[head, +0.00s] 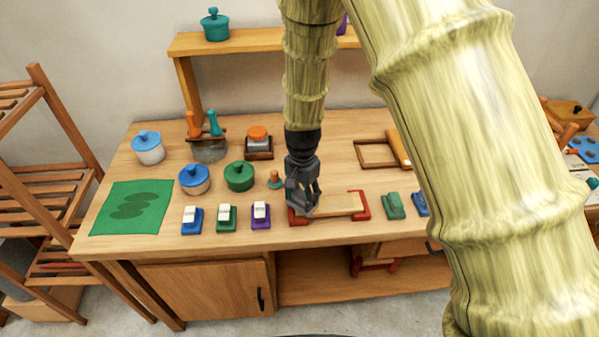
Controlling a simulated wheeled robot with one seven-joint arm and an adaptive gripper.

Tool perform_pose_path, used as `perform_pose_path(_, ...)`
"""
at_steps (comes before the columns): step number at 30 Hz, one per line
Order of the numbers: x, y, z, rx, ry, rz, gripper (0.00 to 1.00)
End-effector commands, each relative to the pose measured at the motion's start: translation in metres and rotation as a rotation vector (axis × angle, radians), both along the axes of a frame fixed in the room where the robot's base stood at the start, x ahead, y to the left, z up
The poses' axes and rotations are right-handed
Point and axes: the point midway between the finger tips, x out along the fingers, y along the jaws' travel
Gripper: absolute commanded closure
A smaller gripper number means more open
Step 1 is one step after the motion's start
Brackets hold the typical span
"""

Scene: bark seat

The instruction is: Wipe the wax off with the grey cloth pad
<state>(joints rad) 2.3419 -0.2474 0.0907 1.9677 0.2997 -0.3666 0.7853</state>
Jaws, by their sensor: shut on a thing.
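A light wooden board (342,204) lies near the front edge of the bench, between red holders (364,205) at its two ends. My gripper (304,205) points down at the board's left end. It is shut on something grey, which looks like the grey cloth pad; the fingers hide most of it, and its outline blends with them. The pad is at the board or just above it; I cannot tell whether they touch. No wax can be clearly made out on the board at this size.
Blue, green and purple blocks with white tops (226,217) stand left of the board. Green (394,206) and blue blocks stand right of it. Lidded pots (240,177) and a small wooden-topped peg (275,179) stand behind. A green mat (132,209) lies left. My arm hides the bench's right part.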

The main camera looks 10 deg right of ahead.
Motion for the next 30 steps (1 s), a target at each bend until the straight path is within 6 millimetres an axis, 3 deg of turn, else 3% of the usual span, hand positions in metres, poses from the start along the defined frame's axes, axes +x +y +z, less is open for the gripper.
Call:
perform_pose_path(2, 0.001, -0.002, 0.025, 0.0, -0.004, -0.002, 0.69)
perform_pose_path(18, 0.0, -0.007, 0.071, 0.0, -0.003, -0.009, 0.69)
perform_pose_path(30, 0.0, -0.008, 0.079, -0.001, -0.002, -0.01, 0.69)
